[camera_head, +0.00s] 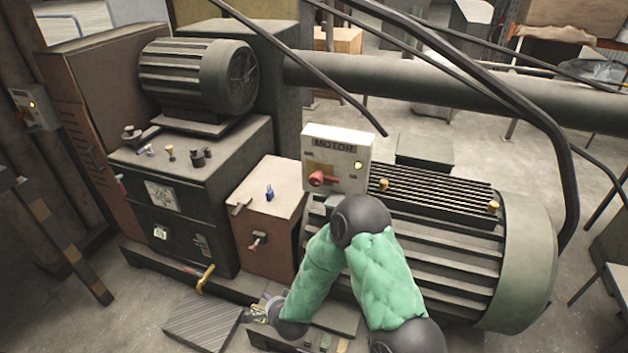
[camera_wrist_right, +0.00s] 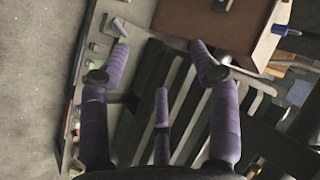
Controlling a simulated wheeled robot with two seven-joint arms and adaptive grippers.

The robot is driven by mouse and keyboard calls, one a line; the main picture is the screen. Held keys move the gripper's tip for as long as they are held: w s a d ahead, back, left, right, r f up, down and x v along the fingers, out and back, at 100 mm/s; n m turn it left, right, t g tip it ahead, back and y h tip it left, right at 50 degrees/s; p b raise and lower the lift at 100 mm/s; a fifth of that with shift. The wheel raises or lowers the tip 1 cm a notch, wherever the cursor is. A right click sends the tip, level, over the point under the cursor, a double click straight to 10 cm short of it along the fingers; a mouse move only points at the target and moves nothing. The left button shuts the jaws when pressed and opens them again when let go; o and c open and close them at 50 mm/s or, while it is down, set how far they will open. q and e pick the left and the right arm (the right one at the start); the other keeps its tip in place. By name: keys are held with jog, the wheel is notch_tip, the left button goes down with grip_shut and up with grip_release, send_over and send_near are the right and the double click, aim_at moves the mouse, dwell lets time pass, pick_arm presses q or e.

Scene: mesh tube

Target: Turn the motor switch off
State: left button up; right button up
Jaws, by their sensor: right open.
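The motor switch is a pale box labelled MOTOR (camera_head: 352,183) standing at the near left end of the big ribbed motor (camera_head: 445,240). Its red handle (camera_head: 322,178) sits low on the box's left side, and a yellow light glows at its right. My right arm, in a green cover, rises in front of the motor and bends down to the left. My right gripper (camera_head: 262,312) is low near the floor, well below and left of the switch, touching nothing I can make out. In the wrist view its three purple fingers (camera_wrist_right: 160,65) are spread and empty. My left gripper is out of view.
A brown box with a small lever (camera_head: 262,213) stands left of the switch. A dark cabinet with knobs (camera_head: 190,195) and a smaller motor (camera_head: 200,75) are further left. Another small box with a light (camera_head: 38,108) hangs at far left. Black pipes (camera_head: 470,80) arch over the motor.

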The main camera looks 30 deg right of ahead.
jog(key=w+d+r+m+t+h, duration=0.35)
jog(key=w+r+m, duration=0.35)
jog(key=r, duration=0.3)
jog(key=m+h, duration=1)
jog(key=m, duration=0.9)
send_near(314, 183)
jog(key=d, duration=0.1)
jog(key=shift+g, duration=0.25)
jog(key=b+x, duration=0.1)
jog(key=x, duration=0.6)
jog(key=b+x, duration=0.1)
jog(key=x, duration=0.2)
jog(key=shift+w+a+r+b, duration=0.1)
jog(key=shift+w+r+b, duration=0.15)
jog(key=shift+w, duration=0.2)
jog(key=c, duration=1.1)
